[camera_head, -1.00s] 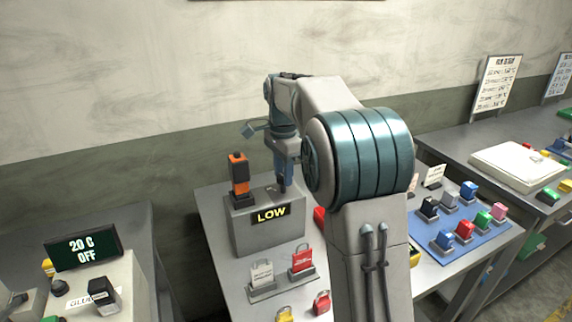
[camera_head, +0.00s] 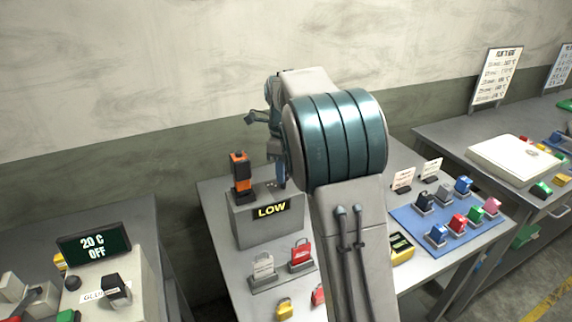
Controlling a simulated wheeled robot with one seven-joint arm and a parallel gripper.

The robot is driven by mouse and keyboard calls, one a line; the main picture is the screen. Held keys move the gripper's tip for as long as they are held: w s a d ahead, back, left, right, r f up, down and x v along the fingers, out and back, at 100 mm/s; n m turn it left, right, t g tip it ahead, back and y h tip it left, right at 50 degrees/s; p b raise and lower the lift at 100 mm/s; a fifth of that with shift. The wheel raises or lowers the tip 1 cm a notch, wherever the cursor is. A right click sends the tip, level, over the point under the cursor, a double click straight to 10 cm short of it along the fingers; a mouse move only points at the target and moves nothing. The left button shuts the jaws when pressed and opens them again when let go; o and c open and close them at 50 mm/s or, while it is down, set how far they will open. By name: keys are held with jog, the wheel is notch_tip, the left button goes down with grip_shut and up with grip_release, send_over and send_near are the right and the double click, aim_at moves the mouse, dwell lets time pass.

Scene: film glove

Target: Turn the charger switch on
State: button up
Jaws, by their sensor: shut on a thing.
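The charger (camera_head: 262,231) is a grey box on the middle table with a black display (camera_head: 271,210) that reads LOW in yellow. An orange and black battery (camera_head: 240,172) stands upright on the left of its top. My gripper (camera_head: 281,185) points down at the right end of the charger's top. It is shut on what appears to be the charger switch, a small dark part there. The fingertips and the switch are small and partly hidden by my arm, so the switch's position cannot be told.
Red and white padlock-shaped tags (camera_head: 301,255) stand in front of the charger. A blue mat (camera_head: 412,220) with several coloured blocks lies to the right. At left, a box (camera_head: 130,275) carries a display (camera_head: 94,244) reading 20 C OFF.

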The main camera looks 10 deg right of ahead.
jog(key=shift+w+r+m, duration=0.1)
jog(key=shift+w+m, duration=0.05)
jog(key=shift+m, duration=0.35)
jog(key=o, duration=1)
jog(key=shift+a, duration=0.1)
notch_tip(320, 180, up, 14)
jog(key=shift+f, duration=0.15)
